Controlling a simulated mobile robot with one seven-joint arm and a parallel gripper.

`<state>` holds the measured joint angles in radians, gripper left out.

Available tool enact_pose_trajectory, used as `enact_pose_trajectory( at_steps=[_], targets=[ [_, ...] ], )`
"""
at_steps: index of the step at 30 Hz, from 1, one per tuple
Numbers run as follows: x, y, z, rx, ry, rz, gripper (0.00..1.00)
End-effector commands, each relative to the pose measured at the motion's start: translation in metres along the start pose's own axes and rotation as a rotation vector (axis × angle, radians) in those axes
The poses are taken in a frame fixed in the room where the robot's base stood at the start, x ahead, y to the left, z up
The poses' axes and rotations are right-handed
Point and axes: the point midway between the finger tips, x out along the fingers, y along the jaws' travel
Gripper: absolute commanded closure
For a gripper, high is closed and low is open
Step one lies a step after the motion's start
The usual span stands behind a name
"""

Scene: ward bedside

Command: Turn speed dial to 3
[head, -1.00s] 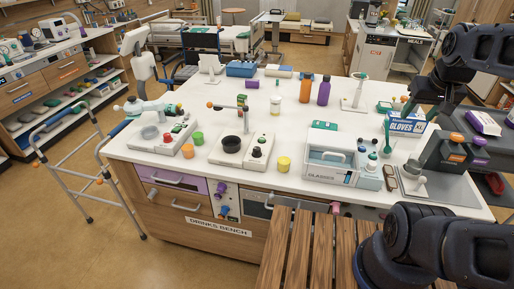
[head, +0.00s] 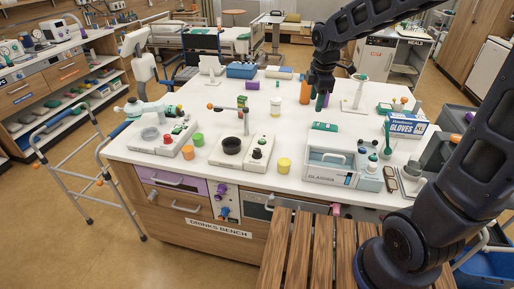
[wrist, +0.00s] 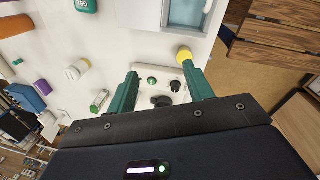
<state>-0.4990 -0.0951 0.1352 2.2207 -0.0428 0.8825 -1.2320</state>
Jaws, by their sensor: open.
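A white stirrer-like machine stands at the front middle of the bench, with a black round plate or bowl (head: 231,145) and a black knob (head: 257,154) on its right part. In the wrist view its panel shows a dark knob (wrist: 175,86), a green button (wrist: 151,81) and the black round part (wrist: 161,101). Dial numbers are too small to read. My gripper (head: 321,102) is over the back middle of the bench, pointing down. In the wrist view my gripper (wrist: 166,80) has its green fingers apart with nothing held; the machine appears between them, farther off.
A yellow cup (head: 284,164) stands right of the machine, and the glasses box (head: 335,160) is farther right. A second white machine (head: 165,140) and an orange cup (head: 188,151) are left. An orange bottle (head: 305,90) stands close beside my gripper.

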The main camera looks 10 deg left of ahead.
Motion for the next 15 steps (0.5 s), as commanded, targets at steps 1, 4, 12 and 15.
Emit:
enact_pose_trajectory(
  at_steps=[1,4,12,15],
  targets=[
    [0.011,0.005,-0.020,-0.095,0.003,-0.017,0.48],
    [0.029,0.012,-0.056,-0.282,0.012,-0.043,0.48],
    [0.081,0.014,-0.150,-0.755,0.047,-0.104,0.48],
    [0.094,0.011,-0.174,-0.874,0.059,-0.116,0.48]
  ],
)
